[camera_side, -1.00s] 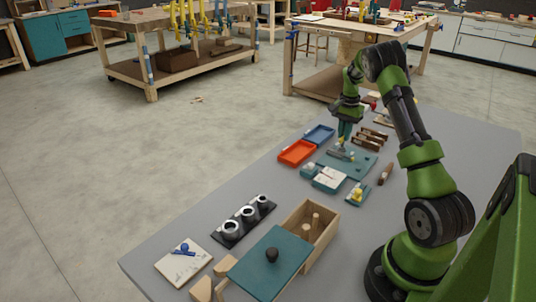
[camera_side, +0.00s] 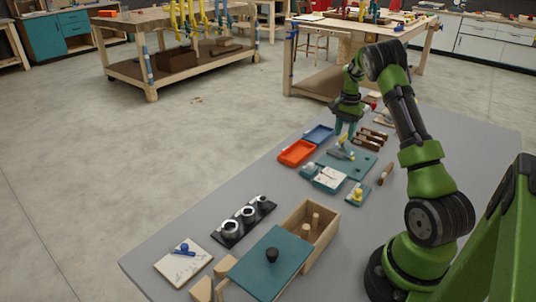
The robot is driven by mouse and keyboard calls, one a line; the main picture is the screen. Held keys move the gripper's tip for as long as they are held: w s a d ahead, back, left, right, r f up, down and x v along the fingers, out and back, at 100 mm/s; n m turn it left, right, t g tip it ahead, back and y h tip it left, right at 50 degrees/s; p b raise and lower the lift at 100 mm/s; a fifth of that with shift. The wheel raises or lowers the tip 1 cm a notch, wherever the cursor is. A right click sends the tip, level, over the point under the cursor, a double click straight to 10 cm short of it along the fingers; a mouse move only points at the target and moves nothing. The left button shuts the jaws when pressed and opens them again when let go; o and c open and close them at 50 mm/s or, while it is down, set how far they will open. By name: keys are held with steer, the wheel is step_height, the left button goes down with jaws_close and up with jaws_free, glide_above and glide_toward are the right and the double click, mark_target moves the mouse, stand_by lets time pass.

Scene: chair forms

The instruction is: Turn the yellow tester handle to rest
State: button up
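A small yellow handle (camera_side: 343,140) stands tilted on a grey fixture (camera_side: 341,153), on a teal board (camera_side: 360,166) at the far part of the table. My gripper (camera_side: 345,133) is just above it, pointing down, with its two teal fingers apart. The handle's top is close to the fingertips; I cannot tell whether they touch it. A second yellow part (camera_side: 357,193) sits on a small teal block nearer to me. Which yellow part belongs to the tester is not clear at this size.
An orange tray (camera_side: 297,152) and a blue tray (camera_side: 319,134) lie left of the board. Brown wooden blocks (camera_side: 368,142) lie to its right. A teal-white box (camera_side: 330,178), an open wooden box (camera_side: 325,235) and a black holder with rings (camera_side: 245,222) stand nearer.

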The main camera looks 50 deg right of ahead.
mark_target(344, 135)
step_height(344, 135, up, 16)
stand_by(0.3)
steer(key=shift+d+r, duration=0.1)
steer(key=a+r+n+t, duration=0.3)
steer(key=a+n, duration=0.5)
steer(key=a, duration=1.7)
steer(key=s+a+n+t+y, duration=0.1)
steer(key=s+a+n+t, duration=0.1)
steer(key=s+a, duration=0.3)
steer(key=s+a+n+t+y, duration=0.1)
steer(key=s+a+n, duration=0.3)
steer(key=a, duration=0.8)
steer(key=shift+s+a+f+t, duration=0.35)
steer(key=shift+s+t, duration=0.25)
steer(key=shift+s, duration=0.3)
